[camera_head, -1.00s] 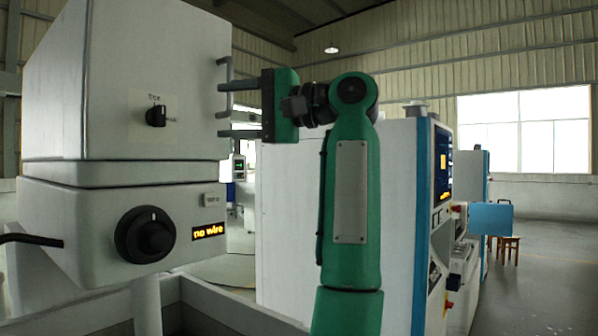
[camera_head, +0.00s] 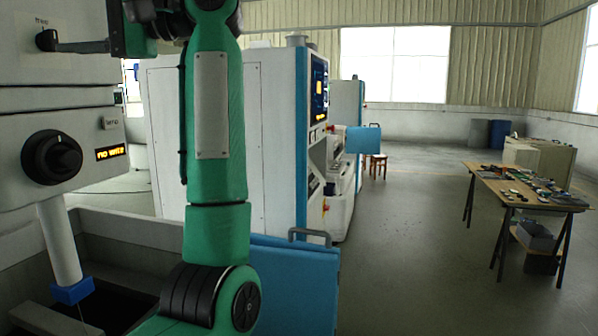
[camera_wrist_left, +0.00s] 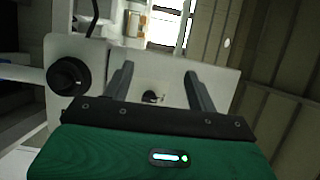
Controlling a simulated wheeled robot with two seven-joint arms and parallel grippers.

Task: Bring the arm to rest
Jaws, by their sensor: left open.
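My left gripper (camera_wrist_left: 158,75) is open in the left wrist view, with its two dark fingers spread apart and nothing visible held between them. A white machine head (camera_wrist_left: 215,80) lies beyond the fingers, and its small black knob (camera_wrist_left: 150,97) shows in the gap between them. In the head view the green left arm (camera_head: 215,110) rises from the bottom to the gripper at the upper left. One finger points left toward the small knob (camera_head: 47,40); whether they touch I cannot tell. The upper part of the gripper is cut off by the frame. My right gripper is not in view.
Below the knob are a large black dial (camera_head: 52,157) and a lit display (camera_head: 112,153). A tank (camera_head: 120,228) lies below, with a blue panel (camera_head: 295,280) to the right. A table of small parts (camera_head: 520,186) stands far right; the floor between is clear.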

